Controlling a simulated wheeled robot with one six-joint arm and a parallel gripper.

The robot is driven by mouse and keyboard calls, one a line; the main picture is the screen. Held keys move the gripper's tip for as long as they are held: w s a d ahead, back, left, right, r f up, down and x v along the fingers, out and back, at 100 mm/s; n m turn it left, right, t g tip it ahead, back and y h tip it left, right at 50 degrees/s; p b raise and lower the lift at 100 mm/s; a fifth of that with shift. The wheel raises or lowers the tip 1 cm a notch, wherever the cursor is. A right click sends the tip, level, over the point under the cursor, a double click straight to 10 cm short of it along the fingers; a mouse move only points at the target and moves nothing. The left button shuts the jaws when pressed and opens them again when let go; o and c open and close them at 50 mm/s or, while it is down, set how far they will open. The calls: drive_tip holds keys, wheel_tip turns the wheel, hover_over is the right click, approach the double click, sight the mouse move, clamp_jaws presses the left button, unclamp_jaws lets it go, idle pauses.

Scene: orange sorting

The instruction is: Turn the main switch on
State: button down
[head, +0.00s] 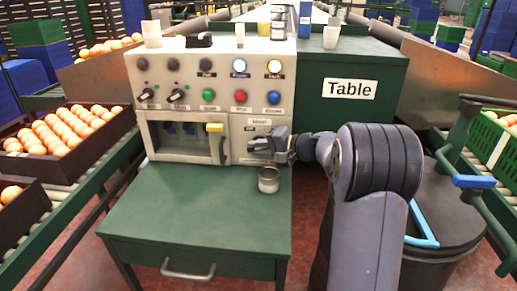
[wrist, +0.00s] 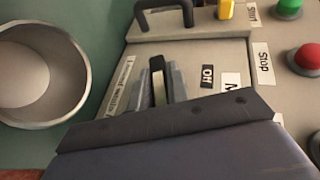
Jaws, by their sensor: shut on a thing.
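The main switch is on the lower right of the cream control panel (head: 205,60). In the wrist view its dark and pale lever (wrist: 158,82) stands between my finger pads, beside a small black label and a white label. My gripper (head: 268,145) is at this lever and shut on it; it also shows in the wrist view (wrist: 160,85). In the head view the gripper hides most of the switch. The lever's exact position is hard to tell.
A metal cup (head: 268,180) stands on the green table (head: 190,205) just below my gripper. A glass-fronted door with a handle (head: 222,150) is left of it. Red (head: 240,97), green and blue buttons sit above.

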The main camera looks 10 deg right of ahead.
drive_tip(key=shift+d+r, duration=0.1)
drive_tip(key=c, duration=1.4)
unclamp_jaws()
drive_tip(key=shift+o, duration=0.2)
drive_tip(key=shift+d, duration=0.1)
drive_tip(key=p+v, duration=0.2)
drive_tip(key=v, duration=0.8)
drive_tip(key=shift+s+d, duration=0.2)
drive_tip(key=shift+s, duration=0.05)
